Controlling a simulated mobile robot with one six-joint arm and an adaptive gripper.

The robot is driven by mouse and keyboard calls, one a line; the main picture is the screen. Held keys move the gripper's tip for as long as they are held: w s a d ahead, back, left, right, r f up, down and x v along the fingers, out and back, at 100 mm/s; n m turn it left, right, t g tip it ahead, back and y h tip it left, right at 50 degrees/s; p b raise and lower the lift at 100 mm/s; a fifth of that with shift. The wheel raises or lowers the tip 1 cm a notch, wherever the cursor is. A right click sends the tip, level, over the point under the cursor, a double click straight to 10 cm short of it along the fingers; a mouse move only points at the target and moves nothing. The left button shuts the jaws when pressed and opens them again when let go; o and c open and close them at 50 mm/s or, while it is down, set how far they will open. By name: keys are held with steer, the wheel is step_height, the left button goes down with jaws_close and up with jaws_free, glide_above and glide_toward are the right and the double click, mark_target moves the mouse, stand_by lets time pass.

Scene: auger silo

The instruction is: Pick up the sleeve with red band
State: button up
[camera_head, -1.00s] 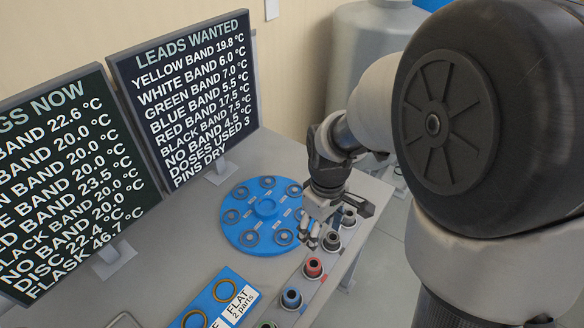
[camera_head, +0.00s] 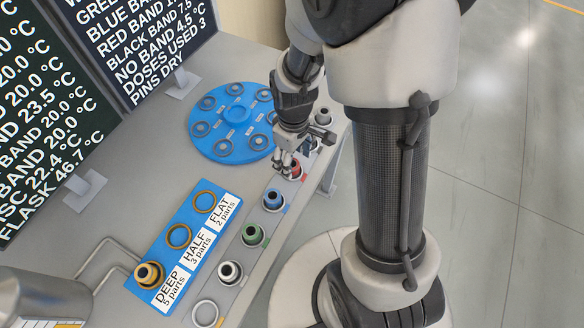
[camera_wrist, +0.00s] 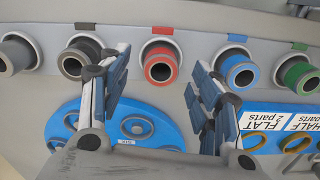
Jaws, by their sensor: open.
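The sleeve with red band (camera_head: 296,172) stands in the row of sleeves along the table's right edge. In the head view my gripper partly covers it. In the wrist view the red-banded sleeve (camera_wrist: 160,67) shows its dark round opening, with a red tag beside it. My gripper (camera_head: 284,165) points down close to this sleeve. In the wrist view my gripper (camera_wrist: 160,77) is open and empty. Its two fingers appear to the left and right of the red sleeve, with a gap on each side. I cannot tell how far above the sleeve the fingertips are.
The blue-banded sleeve (camera_head: 273,199) and black-banded sleeve (camera_wrist: 76,62) flank the red one. Green (camera_head: 254,235) and white (camera_head: 230,272) sleeves stand nearer. A blue disc (camera_head: 232,148) lies left of my gripper. A blue plate (camera_head: 195,228) with rings and labels lies nearer.

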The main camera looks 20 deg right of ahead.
mark_target(292, 165)
step_height(292, 165, down, 4)
steer(key=shift+a+r+b, duration=0.15)
steer(key=shift+r+b, duration=0.05)
steer(key=shift+b, duration=0.4)
steer(key=shift+r, duration=0.1)
steer(key=shift+c, duration=0.5)
jaws_close()
